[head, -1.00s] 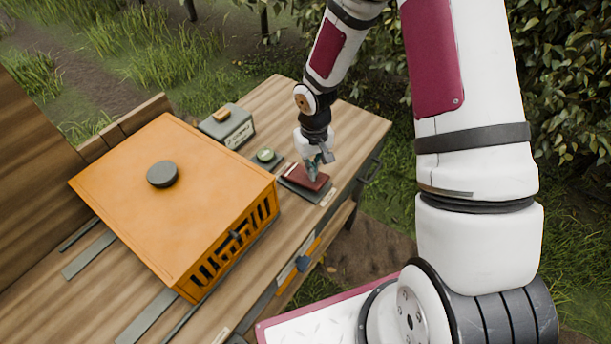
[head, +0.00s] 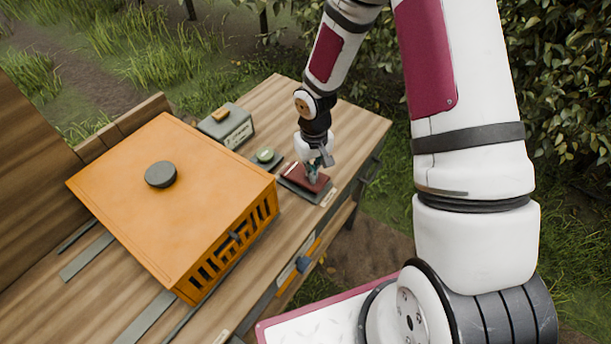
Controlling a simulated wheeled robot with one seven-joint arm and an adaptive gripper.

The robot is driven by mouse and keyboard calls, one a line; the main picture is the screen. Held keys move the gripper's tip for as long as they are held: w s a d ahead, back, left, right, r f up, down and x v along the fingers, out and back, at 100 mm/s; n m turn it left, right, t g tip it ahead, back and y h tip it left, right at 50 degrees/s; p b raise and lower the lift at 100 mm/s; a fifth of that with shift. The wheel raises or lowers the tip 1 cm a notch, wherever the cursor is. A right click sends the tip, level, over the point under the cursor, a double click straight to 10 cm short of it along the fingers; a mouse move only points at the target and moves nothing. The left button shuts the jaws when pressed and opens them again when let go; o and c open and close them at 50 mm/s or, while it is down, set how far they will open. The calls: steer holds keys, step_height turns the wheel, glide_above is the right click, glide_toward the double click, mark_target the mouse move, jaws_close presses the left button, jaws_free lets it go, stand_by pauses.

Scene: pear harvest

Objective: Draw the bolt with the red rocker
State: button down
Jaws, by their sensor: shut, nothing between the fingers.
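The red rocker (head: 296,174) is a dark red plate on a grey base (head: 297,188), near the front edge of the wooden bench. My gripper (head: 313,180) is shut and empty, pointing down at the right part of the rocker. Its fingertips look to be at or touching the rocker's surface; I cannot tell how hard they press. The fingers hide part of the plate. I cannot make out which part is the bolt.
A large orange box (head: 120,205) with a dark knob (head: 161,174) and slotted front stands left of the rocker. The bench's far right corner is clear.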

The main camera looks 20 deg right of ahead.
steer(key=shift+f, duration=0.35)
stand_by(0.5)
steer(key=shift+r+p, duration=1.4)
steer(key=shift+r, duration=2.15)
steer(key=s+d+r+t+h, duration=0.1)
steer(key=s+r, duration=0.2)
steer(key=r, duration=0.8)
steer(key=s+d+r+t, duration=0.1)
steer(key=s+r, duration=0.2)
steer(key=r, duration=0.7)
steer(key=s+a+r+m+t+y, duration=0.1)
steer(key=s+a+r+t, duration=0.1)
steer(key=s+r, duration=1.1)
steer(key=s+t, duration=0.1)
steer(key=s, duration=0.3)
steer(key=shift+s+r+t, duration=0.15)
steer(key=shift+s+t, duration=0.05)
steer(key=shift+t, duration=0.1)
